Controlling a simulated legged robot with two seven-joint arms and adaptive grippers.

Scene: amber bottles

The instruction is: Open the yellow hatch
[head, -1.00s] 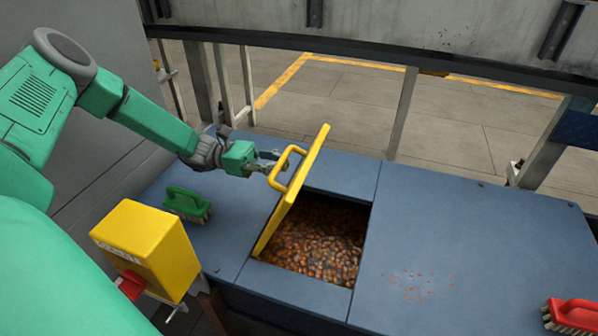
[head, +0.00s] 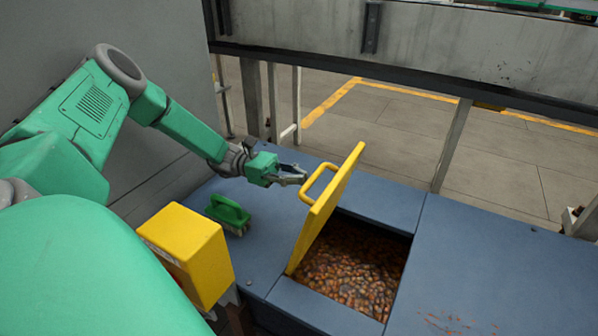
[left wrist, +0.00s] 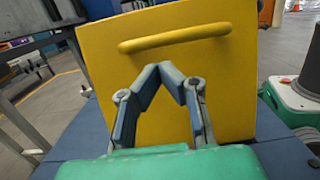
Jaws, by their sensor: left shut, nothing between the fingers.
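The yellow hatch (head: 325,212) stands raised, tilted up from the blue top at the left edge of its opening. Brown and orange lumps (head: 355,268) show inside the opening. The hatch's yellow handle (head: 318,180) is on its left face. My left gripper (head: 303,176) is shut and empty, just left of the handle. In the left wrist view the hatch (left wrist: 210,80) fills the middle, its handle (left wrist: 174,38) shows above the fingertips, and the gripper (left wrist: 172,68) has its tips together. The handle is not between the fingers. My right gripper is not in view.
A green brush (head: 228,212) lies on the blue top (head: 500,260) left of the hatch. A yellow box (head: 190,250) stands nearer to me. Metal posts (head: 452,145) and a rail run along the far side. The top right of the opening is clear.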

